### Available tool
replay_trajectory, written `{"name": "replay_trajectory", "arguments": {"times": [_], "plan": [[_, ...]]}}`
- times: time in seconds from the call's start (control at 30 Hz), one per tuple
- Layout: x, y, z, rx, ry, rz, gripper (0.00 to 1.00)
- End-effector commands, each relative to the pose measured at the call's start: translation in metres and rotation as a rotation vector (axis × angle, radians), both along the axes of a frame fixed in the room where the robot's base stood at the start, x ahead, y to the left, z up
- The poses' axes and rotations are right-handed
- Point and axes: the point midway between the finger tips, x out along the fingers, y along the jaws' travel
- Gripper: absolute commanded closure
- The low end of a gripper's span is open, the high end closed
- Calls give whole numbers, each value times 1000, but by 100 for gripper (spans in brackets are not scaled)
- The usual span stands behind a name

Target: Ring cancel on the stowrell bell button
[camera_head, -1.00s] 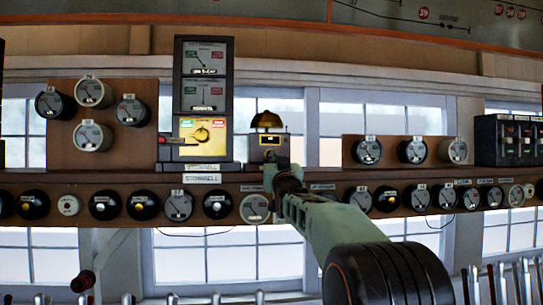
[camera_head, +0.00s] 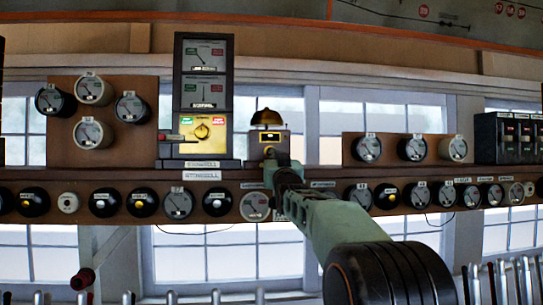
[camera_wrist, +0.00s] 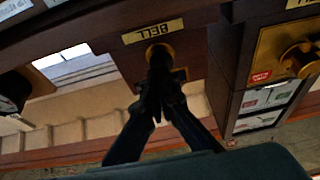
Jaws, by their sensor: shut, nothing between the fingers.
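The Stowrell block instrument (camera_head: 205,122) is a tall dark case with two dials and a brass commutator panel, standing on the shelf. In the wrist view the picture is upside down, and a plate marked BELL (camera_wrist: 153,32) sits beside a round brass button (camera_wrist: 158,50). My gripper (camera_wrist: 158,75) is shut and empty, its tips in front of the button and partly hiding it. I cannot tell whether they touch. In the head view my gripper (camera_head: 275,160) is just below the bell.
The brass commutator knob (camera_wrist: 297,60) is to the right in the wrist view. Round dials and plungers line the shelf front (camera_head: 330,180) on both sides. A bank of dark switches (camera_head: 508,138) stands at the right. Lever tops run along the bottom.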

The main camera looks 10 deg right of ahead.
Motion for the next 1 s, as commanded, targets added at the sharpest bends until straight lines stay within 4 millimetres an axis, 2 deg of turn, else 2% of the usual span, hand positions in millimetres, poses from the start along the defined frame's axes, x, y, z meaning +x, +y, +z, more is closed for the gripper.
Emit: {"name": "replay_trajectory", "arguments": {"times": [0.23,0.6,1.0], "plan": [[2,0,1,0,0,0,100],[17,0,2,0,0,0,100],[4,0,-3,0,-1,0,100]]}}
